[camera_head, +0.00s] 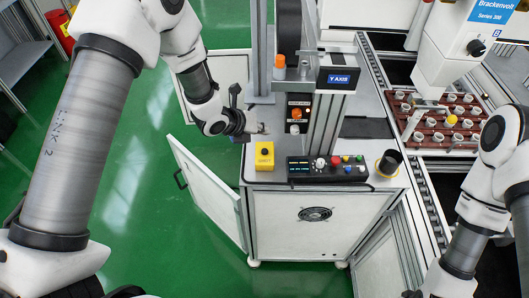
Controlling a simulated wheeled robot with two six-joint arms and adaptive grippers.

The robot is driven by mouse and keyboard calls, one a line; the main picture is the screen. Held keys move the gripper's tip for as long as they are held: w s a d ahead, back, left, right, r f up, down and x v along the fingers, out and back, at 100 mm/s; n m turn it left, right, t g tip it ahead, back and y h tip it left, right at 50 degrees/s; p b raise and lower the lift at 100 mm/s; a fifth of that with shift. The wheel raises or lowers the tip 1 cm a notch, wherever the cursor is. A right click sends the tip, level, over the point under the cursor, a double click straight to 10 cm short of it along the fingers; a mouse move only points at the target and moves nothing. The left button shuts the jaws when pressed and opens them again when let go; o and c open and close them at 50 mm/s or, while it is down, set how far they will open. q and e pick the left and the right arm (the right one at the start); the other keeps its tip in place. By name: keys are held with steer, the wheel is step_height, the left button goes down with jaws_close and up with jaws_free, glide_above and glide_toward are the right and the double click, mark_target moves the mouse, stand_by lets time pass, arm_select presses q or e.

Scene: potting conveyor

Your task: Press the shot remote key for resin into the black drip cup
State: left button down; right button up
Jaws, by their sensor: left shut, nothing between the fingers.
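My left gripper (258,128) is shut and empty. It is above the left part of the white cabinet top, behind and a little left of a small yellow box (265,160). The yellow box has small lettering on its front and a dark spot on top; it may be the shot remote, but the lettering is too small to read. The fingers look apart from it.
A black control panel (327,169) with knobs and coloured buttons lies between yellow box and cup. A Y AXIS display (338,79) and metal posts stand behind. A brown tray (440,122) of small cups is at right. The cabinet door (208,190) hangs open at left.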

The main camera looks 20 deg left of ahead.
arm_select(q)
steer(key=b, duration=0.3)
glide_above(263, 151)
step_height(263, 151, down, 5)
steer(key=shift+r, duration=0.15)
steer(key=shift+f+b, duration=0.4)
steer(key=shift+f, duration=0.2)
steer(key=shift+r, duration=0.1)
stand_by(0.4)
steer(key=shift+f+b, duration=0.4)
steer(key=shift+b, duration=0.15)
steer(key=shift+f+b, duration=0.5)
steer(key=shift+b, duration=0.1)
stand_by(0.4)
steer(key=shift+r, duration=0.15)
steer(key=shift+r+p, duration=0.4)
steer(key=shift+r, duration=0.35)
